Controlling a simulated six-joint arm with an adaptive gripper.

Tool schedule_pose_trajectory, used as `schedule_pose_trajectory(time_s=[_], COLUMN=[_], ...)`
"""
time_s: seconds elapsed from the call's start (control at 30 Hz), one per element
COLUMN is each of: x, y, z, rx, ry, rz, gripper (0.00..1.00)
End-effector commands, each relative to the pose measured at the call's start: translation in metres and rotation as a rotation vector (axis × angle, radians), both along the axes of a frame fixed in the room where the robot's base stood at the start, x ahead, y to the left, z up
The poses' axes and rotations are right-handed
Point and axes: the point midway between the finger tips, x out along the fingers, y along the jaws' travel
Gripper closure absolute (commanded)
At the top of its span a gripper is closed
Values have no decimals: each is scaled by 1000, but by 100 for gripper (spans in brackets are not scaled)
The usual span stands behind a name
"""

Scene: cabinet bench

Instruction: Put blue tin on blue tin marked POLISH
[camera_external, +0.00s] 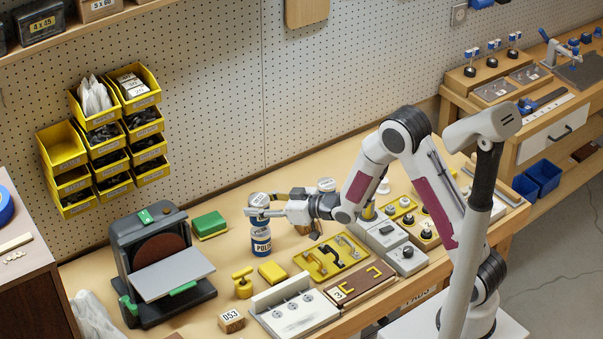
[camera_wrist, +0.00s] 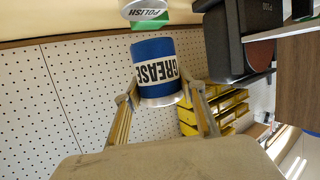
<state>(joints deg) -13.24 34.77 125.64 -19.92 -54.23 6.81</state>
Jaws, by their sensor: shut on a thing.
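My gripper (camera_external: 262,211) is shut on a blue tin with a pale lid (camera_external: 259,200). In the wrist view this tin (camera_wrist: 153,50) carries a white GREASE label and sits between the two fingers (camera_wrist: 160,102). The blue tin marked POLISH (camera_external: 261,243) stands upright on the bench, under the held tin in the outside view. Its white label (camera_wrist: 146,9) shows at the top edge of the wrist view, where a gap separates it from the held tin. The fingers hide part of the held tin in the outside view.
A sander (camera_external: 160,262) stands to the left, with a green and yellow block (camera_external: 209,225) behind. Another pale-topped item (camera_external: 326,185) is behind my gripper.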

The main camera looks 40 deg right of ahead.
Motion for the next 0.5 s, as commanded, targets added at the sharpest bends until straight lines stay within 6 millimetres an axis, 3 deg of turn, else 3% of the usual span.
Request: schedule_pose_trajectory(time_s=[0.23,0.5], x=[0,0], y=[0,0], z=[-24,-35], rx=[0,0], ry=[3,-1], rz=[-2,-1], gripper=[88,88])
